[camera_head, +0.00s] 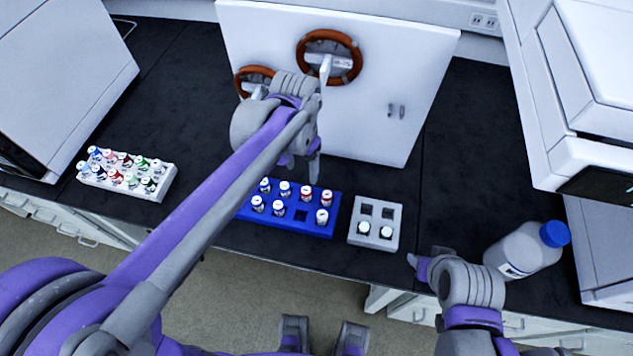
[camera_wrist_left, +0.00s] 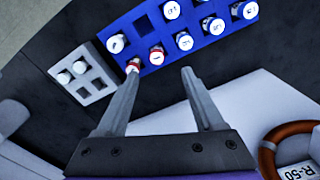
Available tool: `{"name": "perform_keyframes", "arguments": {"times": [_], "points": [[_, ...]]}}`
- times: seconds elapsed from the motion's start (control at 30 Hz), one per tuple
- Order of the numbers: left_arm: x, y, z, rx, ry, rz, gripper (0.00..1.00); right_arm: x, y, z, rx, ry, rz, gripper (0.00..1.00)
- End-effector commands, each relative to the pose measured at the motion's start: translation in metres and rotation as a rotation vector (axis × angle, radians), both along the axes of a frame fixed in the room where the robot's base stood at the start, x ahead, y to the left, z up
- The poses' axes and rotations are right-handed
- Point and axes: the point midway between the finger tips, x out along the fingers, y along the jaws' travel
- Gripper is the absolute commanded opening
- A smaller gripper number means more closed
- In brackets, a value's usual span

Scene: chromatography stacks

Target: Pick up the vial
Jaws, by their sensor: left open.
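A blue rack (camera_head: 312,231) on the dark bench holds several white-capped vials, some with red and some with blue bands; one well in its front row is empty. Two red-banded vials, one mid-row (camera_head: 306,193) and one at the right end (camera_head: 327,198), stand in its back row. My left gripper (camera_head: 321,120) is open and empty above and behind the rack. In the left wrist view, its fingers (camera_wrist_left: 160,70) point at the rack (camera_wrist_left: 165,65), the left fingertip overlapping the end red-banded vial (camera_wrist_left: 133,65). My right gripper (camera_head: 425,265) is at lower right, its jaws unclear.
A small grey rack (camera_head: 362,207) with two vials stands right of the blue rack. A light rack (camera_head: 150,186) of vials is at left. A bottle with a blue cap (camera_head: 525,250) stands at right. A white cabinet (camera_head: 400,70) with red-brown ring handles stands behind.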

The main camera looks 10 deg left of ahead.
Motion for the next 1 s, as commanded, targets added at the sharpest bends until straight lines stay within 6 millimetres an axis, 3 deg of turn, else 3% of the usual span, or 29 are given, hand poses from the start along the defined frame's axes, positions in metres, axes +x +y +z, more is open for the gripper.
{"name": "perform_keyframes", "arguments": {"times": [0.33, 0.57, 0.8, 1.0], "points": [[0.003, -0.002, -0.045, 0.001, 0.009, -0.009, 0.69, -0.001, 0.0, -0.006, 0.0, 0.002, 0.0, 0.5], [0.003, -0.003, -0.063, 0.001, 0.008, -0.008, 0.69, -0.002, 0.0, -0.007, 0.0, 0.003, 0.0, 0.5], [0.003, -0.005, -0.098, 0.001, 0.008, -0.008, 0.69, -0.002, 0.0, -0.01, 0.0, 0.004, 0.0, 0.5], [0.002, -0.005, -0.109, 0.001, 0.008, -0.008, 0.69, -0.002, 0.0, -0.011, 0.0, 0.004, 0.0, 0.5]]}}
